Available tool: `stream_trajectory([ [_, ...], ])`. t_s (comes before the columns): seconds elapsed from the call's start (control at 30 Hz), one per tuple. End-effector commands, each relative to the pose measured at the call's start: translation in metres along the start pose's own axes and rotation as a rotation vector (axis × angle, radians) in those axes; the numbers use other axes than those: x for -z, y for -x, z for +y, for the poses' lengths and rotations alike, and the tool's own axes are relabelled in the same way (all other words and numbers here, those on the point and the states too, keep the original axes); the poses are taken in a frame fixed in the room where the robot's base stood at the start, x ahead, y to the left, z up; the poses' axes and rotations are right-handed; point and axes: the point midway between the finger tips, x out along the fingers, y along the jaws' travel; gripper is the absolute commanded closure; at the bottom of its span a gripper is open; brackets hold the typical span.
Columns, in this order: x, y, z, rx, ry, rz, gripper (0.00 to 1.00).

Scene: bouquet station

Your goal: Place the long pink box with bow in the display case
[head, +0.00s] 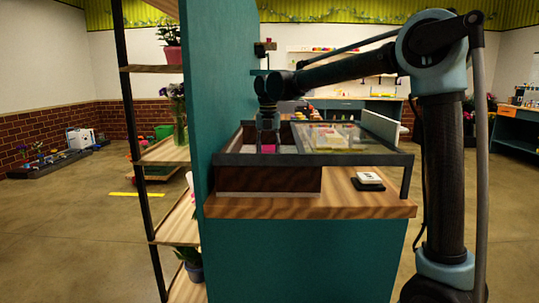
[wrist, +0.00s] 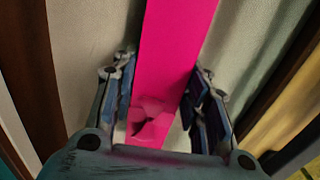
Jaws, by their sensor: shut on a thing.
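The long pink box (wrist: 178,45) with a pink bow (wrist: 148,118) lies between the fingers of my gripper (wrist: 163,92) in the wrist view, and the fingers are shut on it. Its far end runs out of the top of the picture. In the head view my gripper (head: 267,133) points down into the left part of the display case (head: 350,160), with a small pink patch of the box (head: 267,149) under it. The case has a dark frame and stands on a wooden counter. The case's front hides most of the box, and I cannot tell whether it touches the pale floor.
A teal panel (head: 230,90) stands close at the case's left, with a shelf of plants beyond it. A small white and black device (head: 368,179) sits on the counter (head: 350,205) at the right. Colourful items show through the glass in the case's right part.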

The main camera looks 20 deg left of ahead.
Motion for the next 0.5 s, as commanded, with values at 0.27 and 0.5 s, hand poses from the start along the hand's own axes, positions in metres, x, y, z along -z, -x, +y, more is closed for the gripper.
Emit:
stream_trajectory([
  [0.27, -0.0004, -0.0012, -0.0005, 0.000, -0.001, 0.000, 0.45],
  [0.5, -0.0008, -0.0011, -0.0010, 0.000, -0.002, 0.000, 0.39],
])
